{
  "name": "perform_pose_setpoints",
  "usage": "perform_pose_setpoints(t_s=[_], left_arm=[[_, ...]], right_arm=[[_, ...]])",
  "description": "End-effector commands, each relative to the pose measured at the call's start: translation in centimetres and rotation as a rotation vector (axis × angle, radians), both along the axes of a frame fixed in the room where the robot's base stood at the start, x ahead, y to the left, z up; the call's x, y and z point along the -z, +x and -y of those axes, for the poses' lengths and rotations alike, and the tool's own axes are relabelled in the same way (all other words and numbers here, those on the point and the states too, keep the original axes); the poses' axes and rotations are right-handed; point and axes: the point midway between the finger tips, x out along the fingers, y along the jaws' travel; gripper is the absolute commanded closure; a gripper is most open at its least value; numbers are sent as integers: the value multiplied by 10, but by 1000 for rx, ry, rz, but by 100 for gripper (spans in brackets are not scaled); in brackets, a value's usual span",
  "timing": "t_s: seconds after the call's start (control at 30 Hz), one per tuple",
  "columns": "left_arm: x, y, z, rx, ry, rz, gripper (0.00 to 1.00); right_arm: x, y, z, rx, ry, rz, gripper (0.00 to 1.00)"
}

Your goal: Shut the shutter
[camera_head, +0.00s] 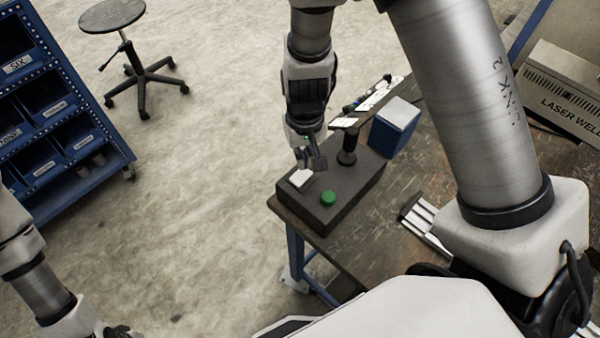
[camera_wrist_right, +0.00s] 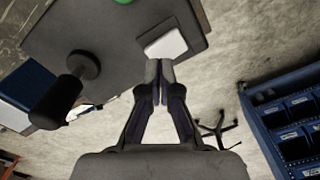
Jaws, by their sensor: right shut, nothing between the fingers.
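A dark control box (camera_head: 345,190) sits on the table corner. It carries a white switch (camera_head: 301,178), a green button (camera_head: 328,198) and a black upright knob (camera_head: 347,147). No part is labelled as the shutter. My right gripper (camera_head: 316,164) is shut and empty, with its fingertips close beside the white switch. In the right wrist view the fingertips (camera_wrist_right: 160,70) lie just at the edge of the white switch (camera_wrist_right: 165,46); I cannot tell whether they touch it. My left gripper (camera_head: 118,331) is partly cut off at the lower left of the head view.
A blue box (camera_head: 395,126) stands behind the control box on the worn table (camera_head: 432,170). A laser welder (camera_head: 562,95) is at the right. A blue bin rack (camera_head: 60,115) and a stool (camera_head: 112,17) stand on the open floor at the left.

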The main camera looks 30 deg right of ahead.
Motion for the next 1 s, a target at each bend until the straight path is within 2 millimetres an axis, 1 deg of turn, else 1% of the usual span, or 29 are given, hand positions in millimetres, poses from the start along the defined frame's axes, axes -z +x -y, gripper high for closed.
perform_pose_setpoints(t_s=[0.53, 1.0], left_arm=[[0, 0, 0, 0, 0, 0, 60], [6, 0, 0, 0, 0, 0, 60]], right_arm=[[0, 0, 0, 0, 0, 0, 100], [7, 0, 0, 0, 0, 0, 100]])
